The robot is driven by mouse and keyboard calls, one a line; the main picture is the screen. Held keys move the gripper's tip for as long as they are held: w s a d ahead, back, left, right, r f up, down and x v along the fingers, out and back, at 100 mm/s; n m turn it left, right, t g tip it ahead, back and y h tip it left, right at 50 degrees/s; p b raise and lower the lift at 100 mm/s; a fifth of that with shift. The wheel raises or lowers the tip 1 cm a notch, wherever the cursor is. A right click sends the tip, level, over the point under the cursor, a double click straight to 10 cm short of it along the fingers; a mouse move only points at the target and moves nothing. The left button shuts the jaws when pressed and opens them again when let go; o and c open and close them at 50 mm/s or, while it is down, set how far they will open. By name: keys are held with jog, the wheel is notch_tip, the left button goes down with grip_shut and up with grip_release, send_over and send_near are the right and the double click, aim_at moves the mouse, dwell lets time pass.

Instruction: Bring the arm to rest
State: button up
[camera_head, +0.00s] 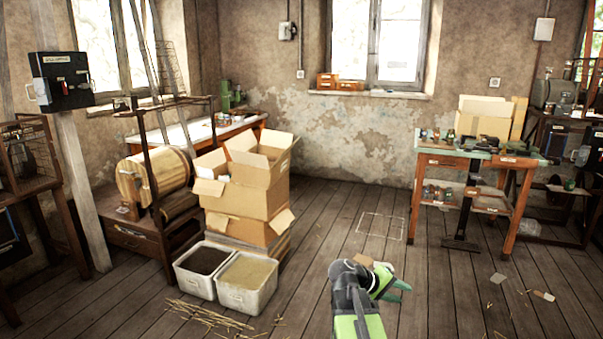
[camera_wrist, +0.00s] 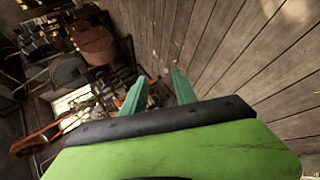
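My gripper (camera_head: 398,287) is at the lower middle of the head view, low over the plank floor, with its green fingers pointing right. In the wrist view its two green fingers (camera_wrist: 159,82) stand apart with a gap between them, and nothing shows held there. My green and dark grey arm runs up from the bottom edge of the head view. The gripper appears clear of the furniture. A small tan patch (camera_head: 364,260) shows just behind the wrist, and I cannot tell what it is.
A workbench (camera_head: 455,153) with a green top stands at the right. Cardboard boxes (camera_head: 246,190) are stacked at centre left, behind two metal bins (camera_head: 262,303) of loose material. A wooden drum (camera_head: 150,176) stands further left. Floor around my gripper is mostly free, with straw and scraps.

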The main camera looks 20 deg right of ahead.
jog(key=w+a+f+n+t+y, duration=0.1)
jog(key=a+f+y, duration=0.1)
jog(key=a, duration=0.5)
jog(key=w+a+f+y, duration=0.1)
jog(key=w+a+f, duration=0.1)
jog(key=a, duration=0.5)
jog(key=w+a+f+n+t+y, duration=0.1)
jog(key=a+f+y, duration=0.15)
jog(key=a, duration=0.45)
jog(key=s+a+f+g+y, duration=0.1)
jog(key=s+a+f+y, duration=0.1)
jog(key=a, duration=0.6)
jog(key=s+a+f+y, duration=0.1)
jog(key=a+f+y, duration=0.15)
jog(key=a, duration=0.55)
notch_tip(320, 180, up, 18)
jog(key=s+a+y+p, duration=0.1)
jog(key=a+p, duration=0.1)
jog(key=p, duration=1.5)
jog(key=shift+s+f, duration=0.1)
jog(key=shift+f, duration=0.05)
